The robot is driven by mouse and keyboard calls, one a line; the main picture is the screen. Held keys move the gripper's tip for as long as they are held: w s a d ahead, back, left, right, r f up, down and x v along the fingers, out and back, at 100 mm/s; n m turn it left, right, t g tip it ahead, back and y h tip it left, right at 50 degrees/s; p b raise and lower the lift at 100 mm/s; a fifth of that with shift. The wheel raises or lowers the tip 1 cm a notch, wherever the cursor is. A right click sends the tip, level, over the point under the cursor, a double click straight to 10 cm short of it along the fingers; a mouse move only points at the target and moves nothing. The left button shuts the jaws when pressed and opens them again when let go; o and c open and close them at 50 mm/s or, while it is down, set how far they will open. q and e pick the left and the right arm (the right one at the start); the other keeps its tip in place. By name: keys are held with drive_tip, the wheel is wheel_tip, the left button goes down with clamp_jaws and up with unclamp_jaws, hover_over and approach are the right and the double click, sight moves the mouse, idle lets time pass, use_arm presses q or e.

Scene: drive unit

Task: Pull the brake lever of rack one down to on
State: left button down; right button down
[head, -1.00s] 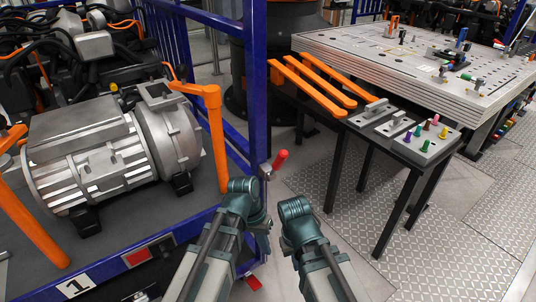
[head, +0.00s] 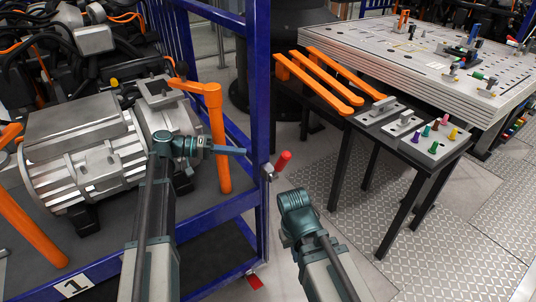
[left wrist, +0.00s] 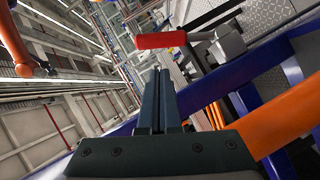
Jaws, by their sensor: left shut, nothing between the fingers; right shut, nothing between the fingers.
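The brake lever has a red handle (head: 283,160) on a bracket at the blue corner post of rack one. The handle tilts up and to the right, outside the post. My left gripper (head: 240,151) is shut and empty, left of the post, with its fingers pointing right toward it. In the left wrist view the shut fingertips (left wrist: 160,72) point toward the red handle (left wrist: 160,40), apart from it. The grey lever mount (left wrist: 228,44) is to its right. My right gripper (head: 295,205) is empty below and right of the lever; its fingertips are mostly hidden.
Rack one carries a "1" label (head: 76,287), a grey motor (head: 85,150) and an upright orange arm (head: 218,140) near my left gripper. The blue post (head: 258,90) stands between that gripper and the lever. A black side table (head: 392,128) stands right. A red pedal (head: 255,282) is low.

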sight(280, 166)
use_arm(q)
drive_tip(key=shift+d, duration=0.1)
drive_tip(key=b+x, duration=0.2)
drive_tip(key=x, duration=0.8)
drive_tip(key=shift+s, duration=0.2)
